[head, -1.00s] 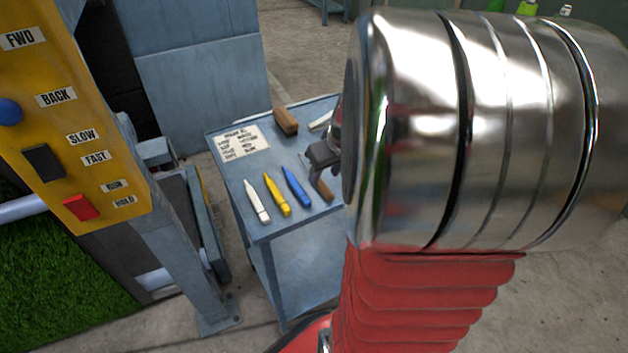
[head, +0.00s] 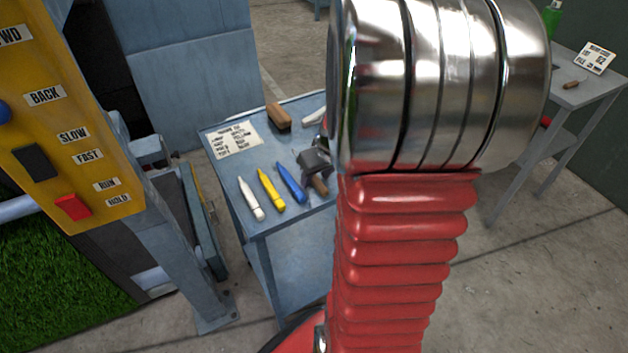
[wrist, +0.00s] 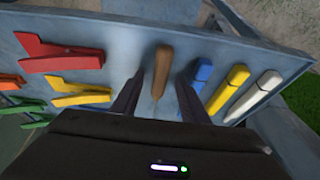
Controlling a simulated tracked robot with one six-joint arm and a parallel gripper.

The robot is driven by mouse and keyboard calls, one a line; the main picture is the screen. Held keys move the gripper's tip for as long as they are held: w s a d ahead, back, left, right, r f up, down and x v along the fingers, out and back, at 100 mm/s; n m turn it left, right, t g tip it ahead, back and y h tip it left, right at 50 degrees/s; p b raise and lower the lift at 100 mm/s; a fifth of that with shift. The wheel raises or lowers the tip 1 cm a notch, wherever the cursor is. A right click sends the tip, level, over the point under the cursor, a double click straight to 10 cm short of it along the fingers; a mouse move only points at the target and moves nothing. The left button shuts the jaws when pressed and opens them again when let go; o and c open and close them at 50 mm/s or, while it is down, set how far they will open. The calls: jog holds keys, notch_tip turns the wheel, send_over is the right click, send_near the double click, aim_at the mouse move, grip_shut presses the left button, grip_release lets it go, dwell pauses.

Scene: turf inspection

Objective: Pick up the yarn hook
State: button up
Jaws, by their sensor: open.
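The yarn hook appears to be the tool with a brown wooden handle (wrist: 162,68). It lies on the blue-grey table between my fingers in the wrist view, and its thin end is hard to make out. In the head view its brown handle (head: 320,186) shows just below my gripper (head: 314,163), partly hidden by it. My gripper (wrist: 160,80) is open in the wrist view, one dark finger on each side of the handle. I see no clear contact with it.
Blue (head: 291,183), yellow (head: 271,190) and white (head: 251,199) markers lie left of the handle. A wooden block (head: 279,116) and a paper card (head: 235,139) are farther back. Red (wrist: 60,54) and yellow clamps (wrist: 78,92) lie on the other side. A yellow control panel (head: 60,120) stands left.

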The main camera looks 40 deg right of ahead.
dwell(0.5)
grip_shut()
dwell(0.3)
